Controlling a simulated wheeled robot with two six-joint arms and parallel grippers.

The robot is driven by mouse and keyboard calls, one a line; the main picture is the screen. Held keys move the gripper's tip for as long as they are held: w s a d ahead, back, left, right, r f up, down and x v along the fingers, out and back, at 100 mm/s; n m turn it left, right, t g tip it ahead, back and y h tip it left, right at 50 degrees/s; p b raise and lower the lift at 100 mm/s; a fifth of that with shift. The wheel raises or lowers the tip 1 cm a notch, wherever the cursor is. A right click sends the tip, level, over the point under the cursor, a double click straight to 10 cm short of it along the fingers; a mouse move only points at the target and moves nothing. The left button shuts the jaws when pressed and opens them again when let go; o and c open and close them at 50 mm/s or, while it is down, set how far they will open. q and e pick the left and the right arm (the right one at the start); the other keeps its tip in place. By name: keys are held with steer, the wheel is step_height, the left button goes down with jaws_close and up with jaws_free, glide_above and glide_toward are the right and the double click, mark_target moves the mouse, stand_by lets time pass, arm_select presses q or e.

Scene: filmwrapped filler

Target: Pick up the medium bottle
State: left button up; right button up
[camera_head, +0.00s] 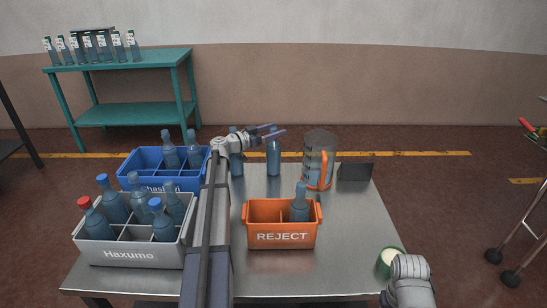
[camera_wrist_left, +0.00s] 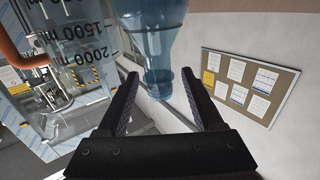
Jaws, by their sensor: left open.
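Two blue-tinted bottles stand on the metal table near my left gripper (camera_head: 272,132): one (camera_head: 236,166) behind the wrist and one (camera_head: 273,158) by the fingers. I cannot tell by size which is the medium one. The gripper is open, its fingers pointing right at the height of the bottle's upper part. In the left wrist view, a bottle (camera_wrist_left: 155,45) shows neck downward between and beyond the open fingers (camera_wrist_left: 158,92); I see no grip on it. My right gripper is not visible; only a pale part of my right arm shows at the lower right.
An orange REJECT crate (camera_head: 259,239) holds a bottle. A grey Haxumo crate (camera_head: 103,251) and a blue crate (camera_head: 153,187) hold bottles at left. A clear jug (camera_head: 318,155) with an orange handle stands right of the bottles. A green-rimmed round item (camera_head: 380,267) is front right.

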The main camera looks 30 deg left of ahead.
arm_select(q)
steer(key=x, duration=0.3)
steer(key=shift+s, duration=0.15)
jaws_close()
stand_by(0.3)
stand_by(0.9)
